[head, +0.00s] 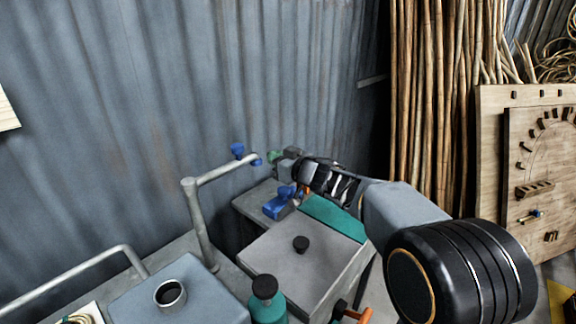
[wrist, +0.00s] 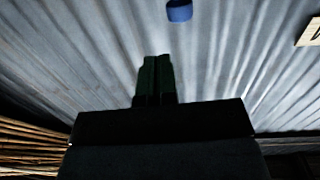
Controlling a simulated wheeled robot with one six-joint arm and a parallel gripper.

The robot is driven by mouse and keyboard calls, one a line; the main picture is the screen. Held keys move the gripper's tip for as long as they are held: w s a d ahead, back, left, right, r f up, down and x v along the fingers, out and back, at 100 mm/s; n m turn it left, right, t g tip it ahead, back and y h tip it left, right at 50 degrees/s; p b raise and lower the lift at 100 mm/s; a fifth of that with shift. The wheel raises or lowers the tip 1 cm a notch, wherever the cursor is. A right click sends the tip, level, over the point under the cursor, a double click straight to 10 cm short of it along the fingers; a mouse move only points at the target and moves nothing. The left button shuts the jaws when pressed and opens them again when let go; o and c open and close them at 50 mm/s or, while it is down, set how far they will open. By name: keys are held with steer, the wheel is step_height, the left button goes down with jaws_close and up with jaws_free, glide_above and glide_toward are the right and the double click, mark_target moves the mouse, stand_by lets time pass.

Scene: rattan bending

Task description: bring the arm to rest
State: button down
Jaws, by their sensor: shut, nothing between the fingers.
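My gripper (head: 276,156) is at the end of my arm, which reaches from the lower right toward the middle of the head view. It is in the air above the grey bench, in front of the corrugated wall. In the wrist view its two dark green fingers (wrist: 154,80) lie side by side, shut, with nothing between them. A blue knob (head: 238,151) on a bent grey pipe is just left of the gripper in the head view. A blue piece, likely on that pipe, also shows at the top of the wrist view (wrist: 179,10).
A grey lidded box (head: 290,262) with a black knob stands below my arm. A blue clamp-like item (head: 279,204) is behind it. A teal bottle (head: 267,300) and a blue-grey tank (head: 185,295) stand in front. Rattan poles (head: 440,90) and a wooden board (head: 492,130) are at right.

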steer(key=s+d+f+m+h, duration=0.2)
steer(key=d+f+m+h, duration=0.1)
steer(key=d+f+h, duration=0.4)
steer(key=s+d+f+m+h, duration=0.2)
steer(key=d+h, duration=0.3)
steer(key=d, duration=0.5)
steer(key=s+d+f+m+g, duration=0.2)
steer(key=s+g, duration=0.1)
steer(key=s, duration=0.9)
steer(key=s+d+f+m+g, duration=0.2)
steer(key=s+g, duration=0.2)
steer(key=s, duration=0.9)
steer(key=shift+s+d+f+h, duration=0.2)
steer(key=shift+s+f+h, duration=0.1)
steer(key=shift+f+h, duration=0.1)
steer(key=shift+a, duration=0.1)
